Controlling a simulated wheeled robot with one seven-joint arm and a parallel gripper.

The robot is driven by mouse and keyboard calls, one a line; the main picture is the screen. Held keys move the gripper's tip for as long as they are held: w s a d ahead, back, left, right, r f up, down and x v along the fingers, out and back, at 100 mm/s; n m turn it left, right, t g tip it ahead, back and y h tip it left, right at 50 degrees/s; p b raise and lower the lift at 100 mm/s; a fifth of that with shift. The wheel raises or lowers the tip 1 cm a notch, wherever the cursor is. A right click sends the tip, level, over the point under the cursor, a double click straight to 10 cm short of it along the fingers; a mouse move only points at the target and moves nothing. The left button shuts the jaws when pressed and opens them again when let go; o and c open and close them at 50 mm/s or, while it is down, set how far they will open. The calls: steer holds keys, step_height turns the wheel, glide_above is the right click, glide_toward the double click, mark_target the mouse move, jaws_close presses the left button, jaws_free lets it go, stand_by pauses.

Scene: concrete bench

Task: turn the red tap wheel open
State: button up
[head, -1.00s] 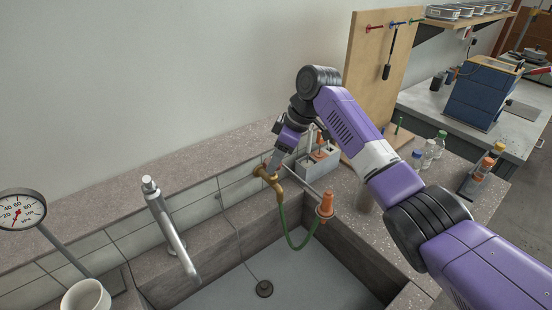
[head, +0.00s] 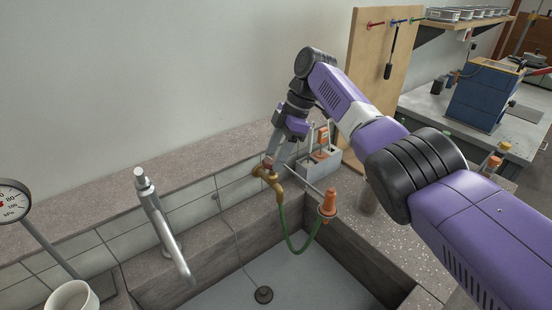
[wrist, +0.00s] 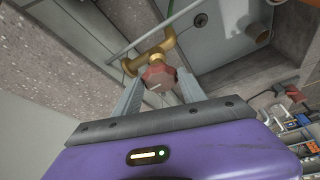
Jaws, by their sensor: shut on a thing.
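The red tap wheel (wrist: 160,75) sits on top of a brass tap (wrist: 150,52) on the tiled wall behind the sink. In the wrist view the wheel is between my two fingers, which touch it on both sides. My gripper (wrist: 160,84) is shut on the wheel. In the head view my gripper (head: 271,160) comes down on the brass tap (head: 264,174) from above, and the wheel (head: 268,164) shows only as a small red patch, partly hidden by the fingers. A green hose (head: 284,228) hangs from the tap into the sink.
A steel faucet (head: 162,225) stands left of the tap. An orange nozzle (head: 327,202) is at the hose's end, at the sink's right edge.

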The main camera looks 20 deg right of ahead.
stand_by(0.4)
steer(key=o, duration=1.4)
steer(key=shift+c, duration=0.2)
steer(key=v, duration=0.7)
steer(key=shift+r, duration=0.4)
steer(key=shift+d, duration=0.1)
